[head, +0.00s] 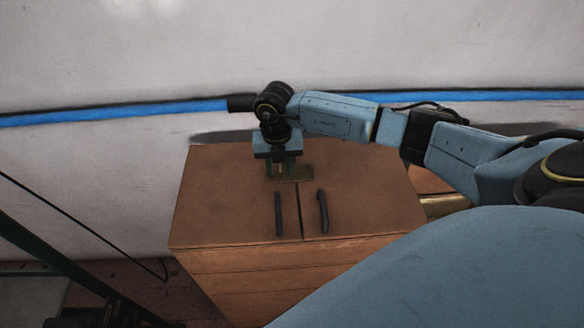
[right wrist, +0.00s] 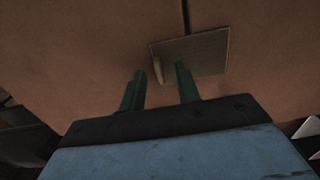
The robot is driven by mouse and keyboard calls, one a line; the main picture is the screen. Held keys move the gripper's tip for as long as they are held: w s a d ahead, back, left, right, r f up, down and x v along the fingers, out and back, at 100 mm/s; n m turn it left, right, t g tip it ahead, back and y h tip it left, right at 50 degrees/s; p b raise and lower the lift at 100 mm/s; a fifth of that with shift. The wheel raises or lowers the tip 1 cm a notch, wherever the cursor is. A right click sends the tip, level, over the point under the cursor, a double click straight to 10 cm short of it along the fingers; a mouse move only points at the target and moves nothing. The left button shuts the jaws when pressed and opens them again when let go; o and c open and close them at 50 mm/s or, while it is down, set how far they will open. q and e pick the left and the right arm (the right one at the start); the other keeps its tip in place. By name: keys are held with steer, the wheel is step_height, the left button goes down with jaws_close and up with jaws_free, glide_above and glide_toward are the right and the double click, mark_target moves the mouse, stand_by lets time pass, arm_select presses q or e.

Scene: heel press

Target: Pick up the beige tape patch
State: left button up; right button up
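The beige tape patch (head: 303,174) lies on the brown top of a box-like cabinet, across its middle seam, near the back. In the right wrist view the patch (right wrist: 208,52) is a flat tan piece with a narrow upright tab at its left edge. My right gripper (head: 281,173) points down over the patch's left side and partly hides it in the head view. Its two green fingers (right wrist: 160,70) are apart in the right wrist view, with the tab seen between their tips. I cannot tell whether they touch it. My left gripper is not in view.
The brown cabinet (head: 226,208) has two dark bars (head: 278,214) on its top, either side of the seam, in front of the patch. A pale wall with a blue stripe (head: 130,111) stands behind. A dark green frame (head: 60,265) is at the lower left.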

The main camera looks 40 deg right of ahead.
steer(key=shift+c, duration=0.3)
jaws_close()
step_height(320, 180, up, 13)
steer(key=p, duration=0.1)
steer(key=shift+p, duration=0.35)
stand_by(0.4)
